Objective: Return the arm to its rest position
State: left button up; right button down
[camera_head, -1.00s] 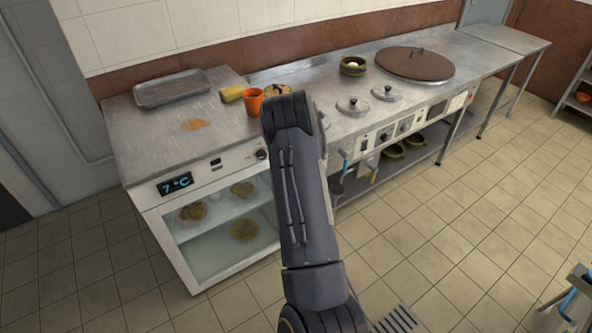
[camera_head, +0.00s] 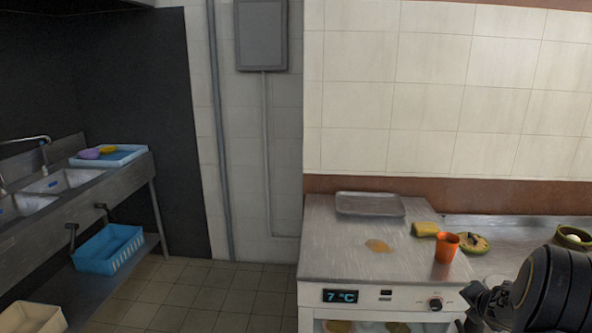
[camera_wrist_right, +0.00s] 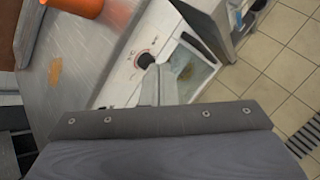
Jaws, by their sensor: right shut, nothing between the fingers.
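My right arm shows at the lower right of the head view, with its dark gripper (camera_head: 478,298) in front of the fridge counter's front right corner. In the right wrist view the gripper's fingers (camera_wrist_right: 158,86) are together and empty, over the counter's control panel and glass door. The fridge counter (camera_head: 330,235) has a steel top and a display reading 7 °C. My left gripper is in neither view.
An orange cup (camera_head: 446,247), yellow roll (camera_head: 425,229), steel tray (camera_head: 370,204) and plate with dark food (camera_head: 474,243) stand on the worktop. A green bowl (camera_head: 573,237) is at right. At left is a sink (camera_head: 60,180) with a blue crate (camera_head: 108,249) below. The floor between is clear.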

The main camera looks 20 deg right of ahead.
jog(key=s+a+r+m, duration=0.2)
jog(key=a+r+m, duration=0.5)
jog(key=a+m, duration=0.25)
jog(key=s+a+m+g+y, duration=0.1)
jog(key=s+a+m+y, duration=0.3)
jog(key=a, duration=1.2)
jog(key=s+a+r+m+g+y, duration=0.1)
jog(key=s+a+m+y, duration=0.4)
jog(key=s+a+m, duration=0.4)
jog(key=s+a, duration=0.4)
jog(key=a, duration=0.2)
jog(key=shift+a, duration=0.35)
jog(key=shift+s+r, duration=0.1)
jog(key=shift+r, duration=0.05)
